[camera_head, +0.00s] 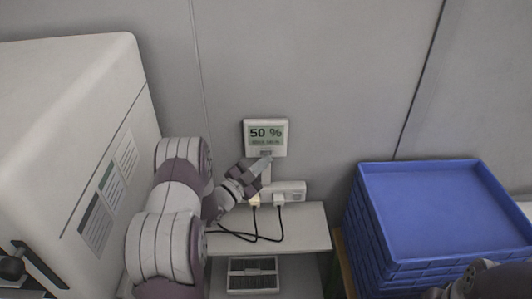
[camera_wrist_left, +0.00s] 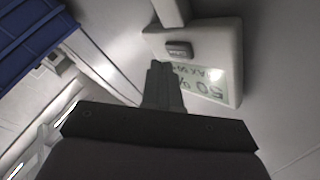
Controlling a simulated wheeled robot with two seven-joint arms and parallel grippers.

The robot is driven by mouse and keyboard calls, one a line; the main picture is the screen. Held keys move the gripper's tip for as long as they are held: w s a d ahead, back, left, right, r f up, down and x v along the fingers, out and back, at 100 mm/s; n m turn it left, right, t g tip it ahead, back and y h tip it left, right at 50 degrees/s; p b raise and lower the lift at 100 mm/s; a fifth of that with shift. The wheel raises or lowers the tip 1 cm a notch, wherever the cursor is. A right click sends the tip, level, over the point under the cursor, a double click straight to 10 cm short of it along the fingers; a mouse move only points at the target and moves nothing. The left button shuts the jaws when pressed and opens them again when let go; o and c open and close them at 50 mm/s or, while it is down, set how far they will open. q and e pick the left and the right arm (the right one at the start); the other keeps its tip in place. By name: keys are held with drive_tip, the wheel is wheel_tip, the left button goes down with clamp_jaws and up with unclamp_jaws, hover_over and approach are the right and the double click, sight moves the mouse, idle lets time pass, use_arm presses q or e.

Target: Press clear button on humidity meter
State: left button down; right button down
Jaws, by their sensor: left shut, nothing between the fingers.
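The humidity meter (camera_head: 265,136) is a white box on the grey wall, and its screen reads 50 %. A small button (camera_head: 266,153) sits below the screen. In the left wrist view the meter (camera_wrist_left: 232,60) appears upside down, with the dark grey button (camera_wrist_left: 178,49) above the screen. My left gripper (camera_head: 268,160) is shut and empty, with its tips close to the meter's lower edge. In the left wrist view its fingers (camera_wrist_left: 161,72) end a little short of the button. I cannot tell whether they touch the meter. My right gripper is out of view; only part of that arm shows at bottom right.
A white power strip (camera_head: 290,190) with plugs and black cables is below the meter, above a small shelf (camera_head: 305,232). A stack of blue crates (camera_head: 430,268) stands at right. A large white machine (camera_head: 70,110) fills the left side.

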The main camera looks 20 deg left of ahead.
use_arm(q)
drive_tip(key=s, duration=0.1)
drive_tip(key=s+d, duration=0.1)
drive_tip(key=s, duration=0.1)
drive_tip(key=s+d, duration=0.1)
drive_tip(key=shift+s+d+p, duration=0.1)
drive_tip(key=shift+s+p, duration=0.1)
drive_tip(key=shift+p, duration=0.2)
idle(0.6)
